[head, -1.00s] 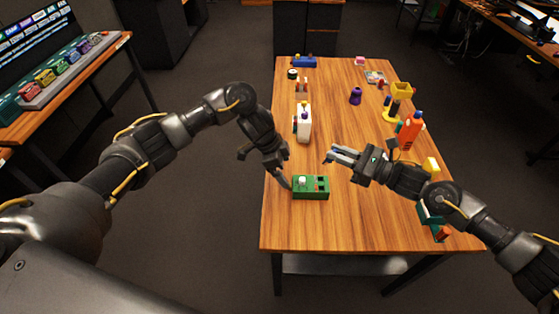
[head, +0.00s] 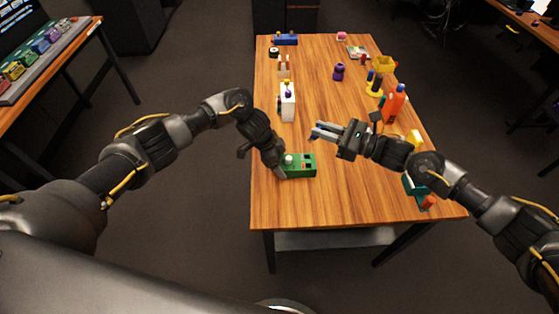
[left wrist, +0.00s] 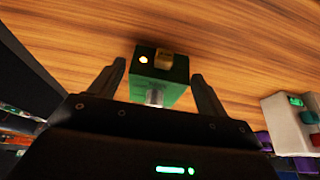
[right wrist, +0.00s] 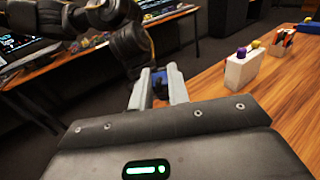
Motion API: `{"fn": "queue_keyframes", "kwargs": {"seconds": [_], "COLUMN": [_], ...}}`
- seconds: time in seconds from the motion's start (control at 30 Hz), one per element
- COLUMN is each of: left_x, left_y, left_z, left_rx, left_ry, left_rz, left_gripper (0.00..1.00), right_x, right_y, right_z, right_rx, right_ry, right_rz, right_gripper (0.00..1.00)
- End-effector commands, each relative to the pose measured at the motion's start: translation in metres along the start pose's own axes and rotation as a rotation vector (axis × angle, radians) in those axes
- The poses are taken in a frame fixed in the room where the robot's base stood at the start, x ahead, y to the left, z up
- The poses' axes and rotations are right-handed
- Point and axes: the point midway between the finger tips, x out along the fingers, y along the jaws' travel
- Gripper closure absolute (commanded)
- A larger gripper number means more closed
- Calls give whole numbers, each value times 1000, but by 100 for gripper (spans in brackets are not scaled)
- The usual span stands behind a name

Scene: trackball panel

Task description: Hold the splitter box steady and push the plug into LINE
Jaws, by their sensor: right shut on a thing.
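The green splitter box (head: 300,170) lies near the table's front left part, with a white knob (head: 289,159) and dark openings on top; I cannot read which is LINE. My left gripper (head: 281,174) is at its left end. In the left wrist view the open fingers (left wrist: 160,82) are either side of the box (left wrist: 172,88); contact is unclear. My right gripper (head: 315,132) is above the table, behind and right of the box. In the right wrist view it is shut on a small dark bluish thing (right wrist: 159,84), probably the plug, mostly hidden by the fingers.
A white box with a purple knob (head: 288,103) stands behind the splitter box.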

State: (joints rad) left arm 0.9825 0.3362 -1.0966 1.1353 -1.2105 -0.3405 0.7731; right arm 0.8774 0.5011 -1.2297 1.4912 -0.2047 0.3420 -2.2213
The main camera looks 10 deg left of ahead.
Motion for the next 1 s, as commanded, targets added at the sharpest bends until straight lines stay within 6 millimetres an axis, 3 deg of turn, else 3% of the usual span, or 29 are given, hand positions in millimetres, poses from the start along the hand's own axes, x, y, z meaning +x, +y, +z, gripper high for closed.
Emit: {"fn": "queue_keyframes", "kwargs": {"seconds": [0.03, 0.3, 0.57, 0.8, 1.0], "left_x": [0, 0, 0, 0, 0], "left_y": [0, 0, 0, 0, 0], "left_z": [0, 0, 0, 0, 0], "left_rx": [0, 0, 0, 0, 0], "left_ry": [0, 0, 0, 0, 0], "left_rz": [0, 0, 0, 0, 0], "left_gripper": [31, 62, 62, 62, 62], "right_x": [0, 0, 18, 49, 52], "right_y": [0, 0, -5, -17, -17], "right_z": [0, 0, -2, -6, -14], "right_rx": [0, 0, 5, 47, 118], "right_ry": [0, 0, 36, 147, 248], "right_rz": [0, 0, -94, -393, -667], "right_gripper": [100, 100, 100, 100, 100]}}
